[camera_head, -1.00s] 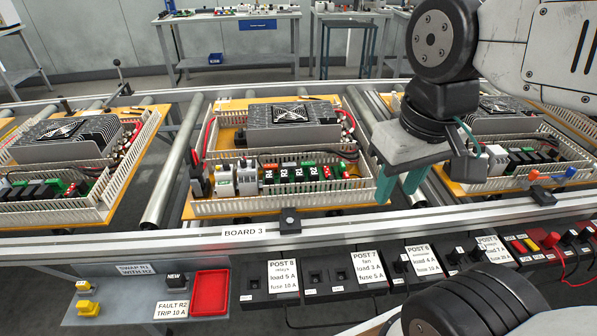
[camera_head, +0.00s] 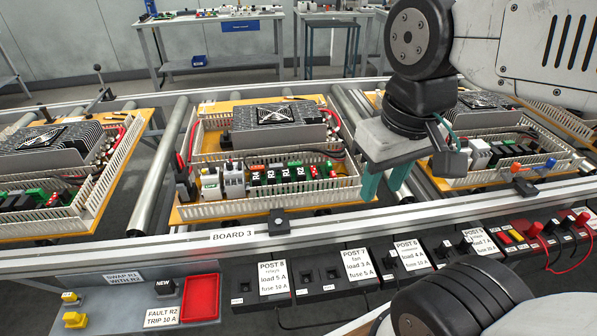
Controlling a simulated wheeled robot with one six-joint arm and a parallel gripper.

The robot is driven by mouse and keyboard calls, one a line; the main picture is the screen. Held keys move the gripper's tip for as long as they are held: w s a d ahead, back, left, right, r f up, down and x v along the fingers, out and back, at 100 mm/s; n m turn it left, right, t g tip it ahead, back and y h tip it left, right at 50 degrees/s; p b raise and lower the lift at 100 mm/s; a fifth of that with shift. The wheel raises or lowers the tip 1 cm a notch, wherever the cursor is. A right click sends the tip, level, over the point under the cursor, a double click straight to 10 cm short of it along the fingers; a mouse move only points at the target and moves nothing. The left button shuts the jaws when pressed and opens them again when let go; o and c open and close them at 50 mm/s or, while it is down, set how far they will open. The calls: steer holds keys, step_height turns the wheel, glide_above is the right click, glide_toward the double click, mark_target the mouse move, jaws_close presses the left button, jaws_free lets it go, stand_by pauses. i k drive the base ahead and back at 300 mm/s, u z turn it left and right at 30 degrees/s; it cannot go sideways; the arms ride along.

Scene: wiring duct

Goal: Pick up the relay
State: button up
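Several black relays with white labels (camera_head: 285,175) stand in a row in the front part of the board (camera_head: 340,193) behind the BOARD 3 label. A separate dark part marked NEW (camera_head: 166,288) sits on the grey shelf at the lower left, beside a red tray (camera_head: 200,298). Which one is the relay meant I cannot tell. My gripper (camera_head: 385,186) hangs with its two teal fingers pointing down, just right of the board's front right corner. The fingers are apart with nothing seen between them.
White slotted duct walls (camera_head: 265,208) surround the relays, and a finned grey unit (camera_head: 275,130) stands behind them. A metal rail (camera_head: 330,218) runs in front. Black fuse posts (camera_head: 325,277) line the front edge. Yellow parts (camera_head: 74,320) stand at the lower left. Neighbouring boards lie left and right.

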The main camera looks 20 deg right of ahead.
mark_target(285, 173)
steer(key=k, duration=1.2)
steer(key=u, duration=0.65)
steer(key=i, duration=1.6)
steer(key=z, duration=0.6)
